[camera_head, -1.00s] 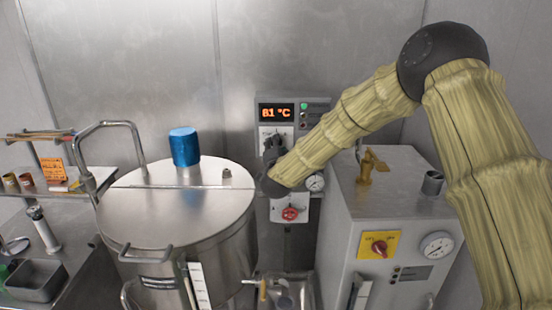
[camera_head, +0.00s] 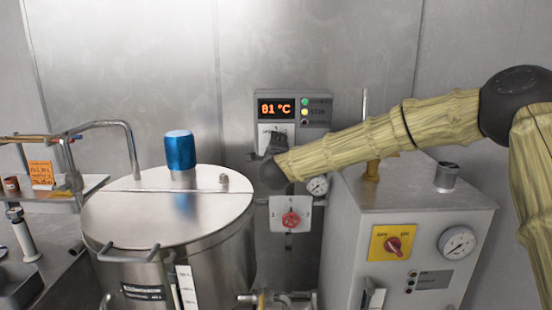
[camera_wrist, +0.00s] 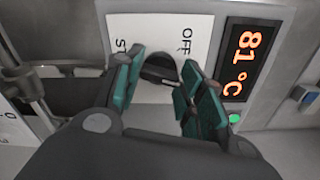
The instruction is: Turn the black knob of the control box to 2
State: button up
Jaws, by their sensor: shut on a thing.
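The grey control box (camera_head: 326,106) is on the metal back wall, with an orange display (camera_head: 276,108) reading 81 °C. Below the display is a white dial plate (camera_head: 287,129), mostly hidden by my gripper (camera_head: 275,147) in the head view. In the wrist view, the plate (camera_wrist: 205,32) shows "OFF" and part of "ST". The black knob (camera_wrist: 158,67) sits between my green-padded fingers (camera_wrist: 162,73), which are shut on it. Its pointer and the number 2 cannot be made out.
A red knob (camera_head: 291,219) on a white plate and a small gauge (camera_head: 318,186) are below the box. A lidded steel tank (camera_head: 150,215) stands left. A grey machine (camera_head: 410,215) with a red-and-yellow switch (camera_head: 393,243) stands right, under my arm.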

jog(key=m+b, duration=0.5)
jog(key=b, duration=0.2)
jog(key=shift+f+m+b, duration=0.15)
jog(key=shift+m+b, duration=0.2)
jog(key=shift+m, duration=0.05)
jog(key=o, duration=1)
jog(key=s, duration=1.2)
